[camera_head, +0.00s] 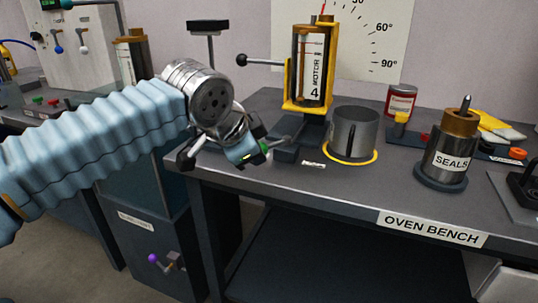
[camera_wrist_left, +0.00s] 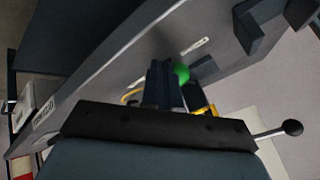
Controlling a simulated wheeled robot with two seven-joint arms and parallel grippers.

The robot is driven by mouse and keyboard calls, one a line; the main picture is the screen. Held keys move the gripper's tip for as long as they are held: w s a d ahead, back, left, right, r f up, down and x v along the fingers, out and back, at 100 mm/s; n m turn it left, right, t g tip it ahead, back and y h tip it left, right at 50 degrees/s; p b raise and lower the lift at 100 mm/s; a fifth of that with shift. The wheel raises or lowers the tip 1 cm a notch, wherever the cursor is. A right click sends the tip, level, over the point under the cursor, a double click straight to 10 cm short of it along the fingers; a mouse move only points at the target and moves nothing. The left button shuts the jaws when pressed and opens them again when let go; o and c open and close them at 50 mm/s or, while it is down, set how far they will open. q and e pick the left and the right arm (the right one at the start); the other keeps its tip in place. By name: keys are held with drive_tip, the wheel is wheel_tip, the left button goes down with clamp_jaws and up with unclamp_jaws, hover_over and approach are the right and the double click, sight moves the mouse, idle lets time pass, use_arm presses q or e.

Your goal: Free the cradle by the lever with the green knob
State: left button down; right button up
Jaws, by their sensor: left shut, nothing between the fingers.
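The green knob (camera_head: 264,146) shows at the front left of the bench, at the end of a short lever low by the cradle's base. The yellow cradle (camera_head: 287,88) stands upright behind it and holds a tube marked MOTOR 4 (camera_head: 316,78). My left gripper (camera_head: 247,154) is shut and empty, its fingertips right beside the green knob. In the left wrist view the green knob (camera_wrist_left: 182,73) shows just past the shut fingers (camera_wrist_left: 160,85), which hide part of its lever. I cannot tell whether they touch. My right gripper is not in view.
A black-knobbed bar (camera_head: 262,62) sticks out left from the cradle. A grey cup (camera_head: 352,130) in a yellow ring and a SEALS container (camera_head: 450,162) stand to the right on the oven bench (camera_head: 300,187). A red-labelled can (camera_head: 401,101) stands behind.

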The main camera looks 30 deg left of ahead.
use_arm(q)
drive_tip(key=shift+w+a, duration=0.15)
drive_tip(key=shift+a, duration=0.35)
drive_tip(key=shift+w+a, duration=0.15)
drive_tip(key=shift+a, duration=0.55)
drive_tip(key=shift+w+a+r, duration=0.1)
drive_tip(key=shift+a+r, duration=0.05)
drive_tip(key=shift+a, duration=0.05)
